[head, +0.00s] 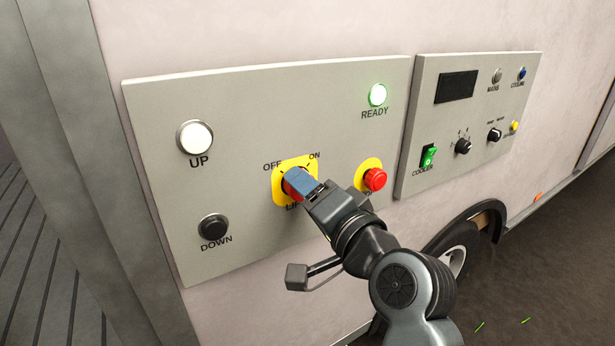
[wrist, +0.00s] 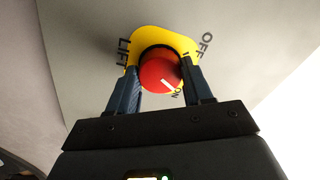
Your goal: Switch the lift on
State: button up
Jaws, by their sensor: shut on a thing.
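The lift switch is a red rotary knob (wrist: 160,72) on a yellow plate (head: 281,170) marked OFF at upper left and ON at upper right in the head view. The wrist view shows the plate turned, with LIFT on the left, OFF at upper right and ON at lower right. The knob's white pointer line is toward ON. My gripper (head: 298,183) has its blue fingers on both sides of the knob and is shut on it. In the head view the gripper hides most of the knob. The green READY lamp (head: 377,95) is lit.
On the same grey panel (head: 240,105) are a white UP button (head: 195,138), a black DOWN button (head: 214,227) and a red emergency-style button (head: 375,179) just right of my gripper. A second panel (head: 425,92) with a green COOLER switch (head: 429,156) is farther right.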

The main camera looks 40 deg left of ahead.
jog(key=shift+m+p, duration=1.15)
jog(key=shift+m, duration=0.45)
jog(key=o, duration=1)
jog(key=shift+o, duration=0.2)
jog(key=b+v, duration=0.1)
jog(key=v, duration=0.6)
jog(key=shift+d, duration=0.4)
jog(key=shift+s, duration=0.1)
